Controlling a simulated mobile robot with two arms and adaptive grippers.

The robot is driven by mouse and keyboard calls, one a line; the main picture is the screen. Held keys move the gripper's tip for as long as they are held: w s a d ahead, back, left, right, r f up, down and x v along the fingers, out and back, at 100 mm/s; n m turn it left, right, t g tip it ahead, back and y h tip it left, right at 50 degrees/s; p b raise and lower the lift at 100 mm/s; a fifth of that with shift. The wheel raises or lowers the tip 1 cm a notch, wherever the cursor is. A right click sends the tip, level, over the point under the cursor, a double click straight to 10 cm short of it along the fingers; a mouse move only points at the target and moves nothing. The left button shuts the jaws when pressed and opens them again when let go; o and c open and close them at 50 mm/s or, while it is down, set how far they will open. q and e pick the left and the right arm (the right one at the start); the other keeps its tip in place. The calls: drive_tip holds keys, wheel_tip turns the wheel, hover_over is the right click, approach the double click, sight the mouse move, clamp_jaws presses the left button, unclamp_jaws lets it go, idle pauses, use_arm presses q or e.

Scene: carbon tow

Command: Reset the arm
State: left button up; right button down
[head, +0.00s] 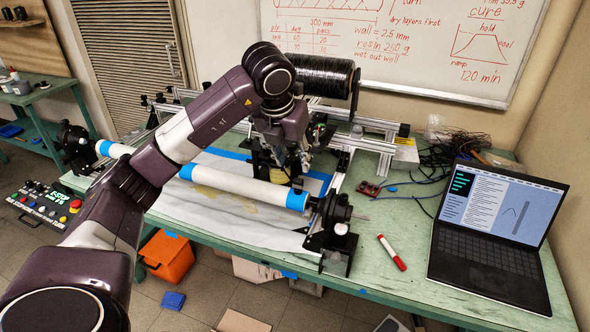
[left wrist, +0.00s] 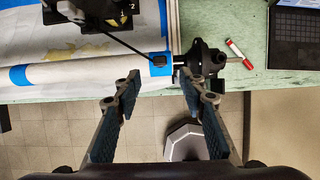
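My left arm comes in from the left in the head view and reaches over the green table (head: 390,285). Beyond the fingertips lie the white tube (left wrist: 100,72) with blue end bands and the black chuck (left wrist: 208,62). The white tube (head: 240,188) also shows in the head view, held at its right end by the black chuck (head: 335,208). My right gripper does not show.
An open laptop (head: 495,235) stands at the table's right, with a red marker (head: 392,252) left of it. Tangled cables (head: 440,160) lie behind. A black tow spool (head: 325,77) sits on an aluminium frame at the back. An orange bin (head: 167,257) stands on the floor.

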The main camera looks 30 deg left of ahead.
use_arm(q)
drive_tip(key=shift+s+r, duration=0.25)
drive_tip(key=shift+r, duration=0.25)
